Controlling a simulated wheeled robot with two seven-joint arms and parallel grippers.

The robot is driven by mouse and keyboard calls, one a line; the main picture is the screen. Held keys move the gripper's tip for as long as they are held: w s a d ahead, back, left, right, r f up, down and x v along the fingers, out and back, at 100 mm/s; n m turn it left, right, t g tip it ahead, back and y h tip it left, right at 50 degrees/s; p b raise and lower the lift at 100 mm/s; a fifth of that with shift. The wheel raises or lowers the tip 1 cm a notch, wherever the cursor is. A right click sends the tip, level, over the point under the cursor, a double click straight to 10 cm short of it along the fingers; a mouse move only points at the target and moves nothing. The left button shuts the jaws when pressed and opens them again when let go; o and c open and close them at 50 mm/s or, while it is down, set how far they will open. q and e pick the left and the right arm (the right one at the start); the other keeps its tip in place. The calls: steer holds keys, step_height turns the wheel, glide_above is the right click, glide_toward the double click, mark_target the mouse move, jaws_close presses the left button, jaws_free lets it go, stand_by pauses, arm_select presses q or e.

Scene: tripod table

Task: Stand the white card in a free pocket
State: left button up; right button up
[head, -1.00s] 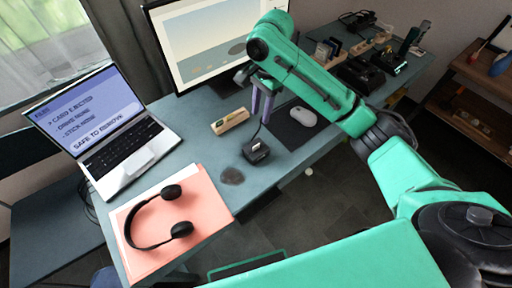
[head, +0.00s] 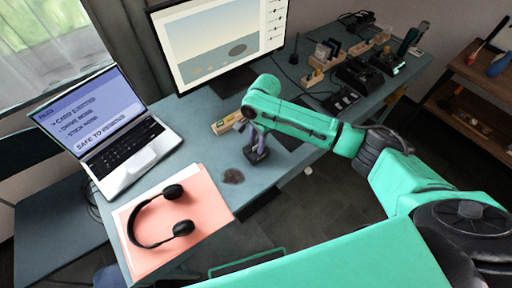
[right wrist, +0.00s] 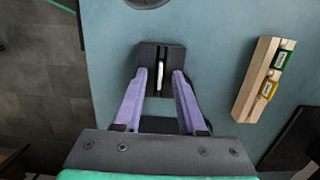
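The white card (right wrist: 159,78) stands upright in the slot of a small black reader (right wrist: 151,53), which also shows in the head view (head: 256,156). My right gripper (right wrist: 160,76) is open, with its purple fingers on either side of the card and a gap to each. In the head view the right gripper (head: 254,150) hides most of the reader and the card. A wooden holder (right wrist: 254,80) with a green card (right wrist: 285,56) and a yellow card (right wrist: 270,89) lies to the right of the reader; it also shows in the head view (head: 222,126). My left gripper is not in view.
A laptop (head: 125,155) showing "card ejected", "safe to remove" stands at the left. Headphones (head: 148,243) lie on a pink folder (head: 205,205) in front. A monitor (head: 215,40) stands behind. More holders and dark devices (head: 355,72) fill the table's back right.

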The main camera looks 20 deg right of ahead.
jaws_close()
steer(key=shift+r, duration=0.1)
